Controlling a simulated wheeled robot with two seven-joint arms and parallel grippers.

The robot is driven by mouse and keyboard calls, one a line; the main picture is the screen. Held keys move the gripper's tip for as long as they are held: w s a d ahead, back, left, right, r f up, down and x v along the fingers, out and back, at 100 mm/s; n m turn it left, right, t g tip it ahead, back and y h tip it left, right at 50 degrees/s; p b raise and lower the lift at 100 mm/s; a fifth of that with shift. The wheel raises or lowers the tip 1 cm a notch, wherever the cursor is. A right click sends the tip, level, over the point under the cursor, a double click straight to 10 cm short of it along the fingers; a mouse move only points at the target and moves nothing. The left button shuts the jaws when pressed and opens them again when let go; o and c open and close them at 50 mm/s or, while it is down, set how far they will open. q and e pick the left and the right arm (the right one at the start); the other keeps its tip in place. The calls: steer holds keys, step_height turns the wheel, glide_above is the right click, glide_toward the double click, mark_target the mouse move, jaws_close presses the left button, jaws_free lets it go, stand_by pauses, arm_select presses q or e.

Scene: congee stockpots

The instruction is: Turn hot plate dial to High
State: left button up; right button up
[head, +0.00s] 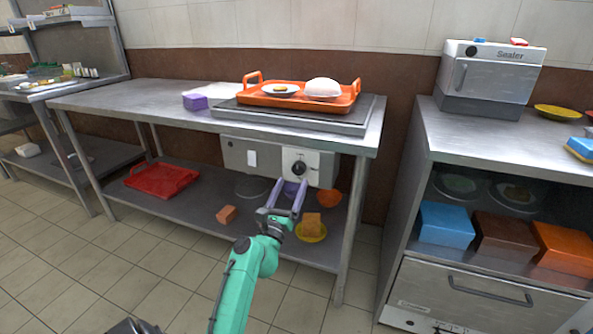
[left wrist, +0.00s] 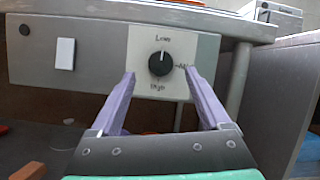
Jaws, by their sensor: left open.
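The black hot plate dial (head: 299,168) sits on a white plate on the grey control box (head: 240,157) under the steel table. In the left wrist view, the dial (left wrist: 160,63) has Low above it, a mark like Mid at its right and High below. Its white pointer line points up toward Low. My left gripper (head: 291,183) is open, its purple fingers pointing at the dial. In the left wrist view, the fingertips (left wrist: 160,73) are on either side of the dial, apparently short of it. My right gripper is not in view.
The hot plate slab (head: 362,120) on the table carries an orange tray (head: 270,99) with a plate and a white bun-like item. The control box has a white switch (left wrist: 65,54). The shelf below holds a red tray (head: 160,179) and bowls. A steel cabinet (head: 470,140) stands at right.

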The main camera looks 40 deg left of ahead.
mark_target(297, 171)
arm_select(q)
steer(key=x, duration=0.4)
steer(key=shift+w+a+r, duration=0.1)
steer(key=shift+w, duration=0.2)
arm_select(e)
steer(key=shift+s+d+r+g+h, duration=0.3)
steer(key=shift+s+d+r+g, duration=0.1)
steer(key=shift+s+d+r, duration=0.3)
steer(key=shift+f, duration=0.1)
arm_select(q)
jaws_close()
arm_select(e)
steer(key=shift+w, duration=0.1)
